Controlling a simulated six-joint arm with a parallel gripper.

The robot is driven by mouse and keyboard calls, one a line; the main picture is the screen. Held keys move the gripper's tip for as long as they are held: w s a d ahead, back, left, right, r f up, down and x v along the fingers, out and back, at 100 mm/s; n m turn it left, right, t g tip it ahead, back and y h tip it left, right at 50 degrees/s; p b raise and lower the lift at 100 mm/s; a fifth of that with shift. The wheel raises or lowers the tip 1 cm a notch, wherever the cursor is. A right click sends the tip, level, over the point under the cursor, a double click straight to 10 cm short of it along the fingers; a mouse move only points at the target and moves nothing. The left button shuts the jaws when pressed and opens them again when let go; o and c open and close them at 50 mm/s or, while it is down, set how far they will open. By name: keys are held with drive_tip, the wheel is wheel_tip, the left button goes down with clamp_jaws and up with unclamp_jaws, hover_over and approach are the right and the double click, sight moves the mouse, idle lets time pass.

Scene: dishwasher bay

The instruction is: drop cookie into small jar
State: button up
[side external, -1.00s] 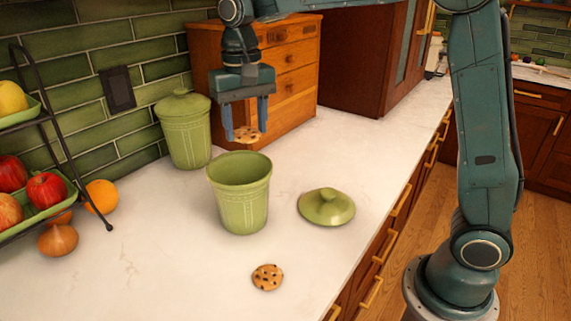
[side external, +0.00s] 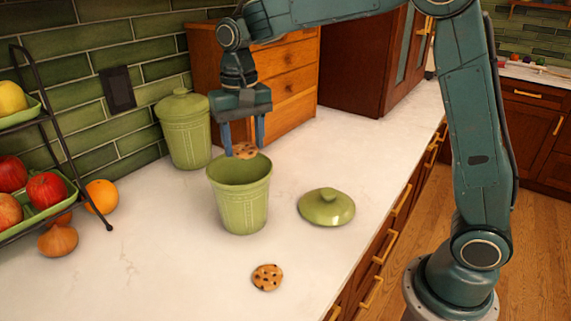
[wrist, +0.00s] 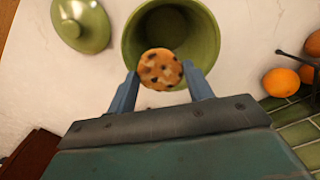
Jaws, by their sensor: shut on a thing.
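My gripper (side external: 243,146) is shut on a cookie (side external: 244,151) with dark chips. In the side view the cookie is just above the rim of the open green jar (side external: 240,206), toward its far side. In the wrist view the cookie (wrist: 160,69) is between my two blue fingers and overlaps the near edge of the open jar (wrist: 133,45). The jar stands upright, and the cookie hides part of its inside. A second cookie (side external: 267,277) lies on the counter in front of the jar. The green lid (side external: 326,208) lies to the right of the jar.
A taller lidded green jar (side external: 184,135) stands behind, by the tiled wall. A wooden drawer box (side external: 290,80) is behind my gripper. A fruit rack (side external: 60,183), an orange (side external: 101,196) and an onion (side external: 58,240) are at left. The front counter is mostly clear.

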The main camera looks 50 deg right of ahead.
sight(245, 147)
drive_tip(key=shift+f, duration=1.05)
drive_tip(key=o, duration=0.7)
drive_tip(key=shift+r, duration=0.1)
wheel_tip(245, 147, up, 14)
drive_tip(key=shift+f, duration=0.2)
